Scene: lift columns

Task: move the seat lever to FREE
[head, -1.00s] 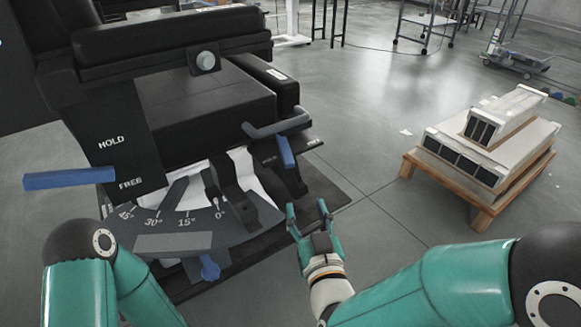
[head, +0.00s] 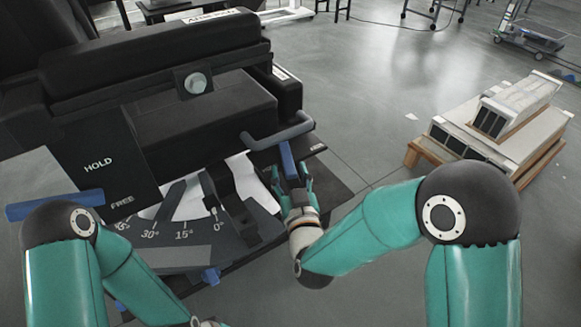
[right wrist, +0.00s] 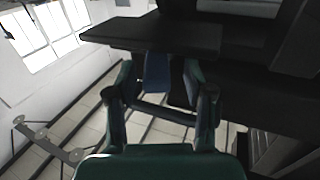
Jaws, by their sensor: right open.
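A dark panel (head: 95,140) on the side of the black seat reads HOLD above FREE. A blue bar (head: 50,205) stands out left of this panel, near the height of FREE; its setting is unclear. A second blue lever (head: 287,160) hangs at the seat's front right, below a grey-blue handle (head: 278,135). My right gripper (head: 291,182) is open at this lever's lower end. In the right wrist view the blue lever (right wrist: 158,72) shows between the open fingers; contact cannot be told.
An angle scale (head: 175,228) with a blue knob (head: 210,275) lies below the seat. A dark plate (right wrist: 155,35) sits just above the right fingers. A wooden pallet (head: 425,148) with white units stands at the right. The floor between is clear.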

